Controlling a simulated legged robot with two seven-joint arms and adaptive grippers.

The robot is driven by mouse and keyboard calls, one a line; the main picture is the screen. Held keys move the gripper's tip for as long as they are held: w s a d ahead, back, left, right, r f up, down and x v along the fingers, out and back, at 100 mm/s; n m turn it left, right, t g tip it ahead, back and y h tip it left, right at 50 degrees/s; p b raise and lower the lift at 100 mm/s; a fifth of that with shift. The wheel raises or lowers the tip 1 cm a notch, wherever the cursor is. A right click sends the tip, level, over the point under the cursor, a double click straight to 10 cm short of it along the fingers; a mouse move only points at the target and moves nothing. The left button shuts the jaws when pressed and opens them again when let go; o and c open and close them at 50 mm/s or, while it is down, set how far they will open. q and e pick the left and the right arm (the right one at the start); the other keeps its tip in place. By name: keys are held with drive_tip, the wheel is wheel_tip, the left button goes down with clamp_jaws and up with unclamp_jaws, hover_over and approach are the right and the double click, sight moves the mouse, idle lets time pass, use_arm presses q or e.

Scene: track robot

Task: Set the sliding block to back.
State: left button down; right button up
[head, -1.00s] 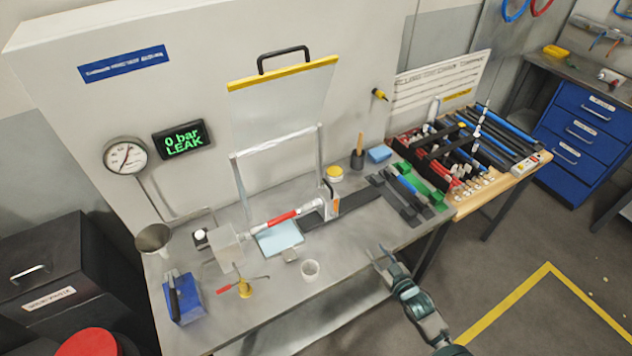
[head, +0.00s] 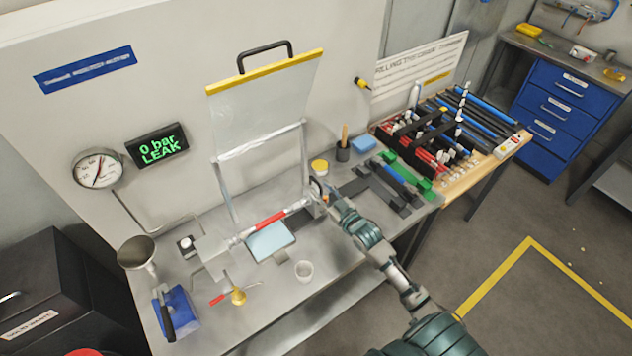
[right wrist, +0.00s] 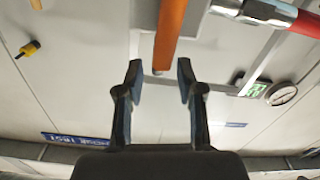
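The sliding block (head: 312,205) sits on the dark rail of the bench, at the right end of a tube with a red section (head: 270,219). My right gripper (head: 327,191) is at the block and hides much of it in the head view. In the right wrist view my right gripper (right wrist: 160,78) is open, with its fingers apart. An orange upright bar (right wrist: 170,35) reaches down between the fingertips, with a gap visible on each side. My left gripper is not in view.
A clear guard with a yellow edge (head: 265,72) stands raised behind the tube. The display (head: 157,146) reads "0 bar LEAK".

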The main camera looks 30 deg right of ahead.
sight(317, 182)
drive_tip(key=w, duration=0.3)
drive_tip(key=shift+w+a+r, duration=0.1)
drive_tip(key=shift+w+a, duration=0.1)
drive_tip(key=shift+a, duration=0.05)
drive_tip(key=shift+w+d, duration=0.25)
drive_tip(key=shift+w, duration=0.05)
drive_tip(key=shift+d, duration=0.25)
drive_tip(key=shift+a, duration=0.1)
drive_tip(key=c, duration=0.7)
drive_tip(key=shift+s+a, duration=0.1)
drive_tip(key=shift+a, duration=0.1)
clamp_jaws()
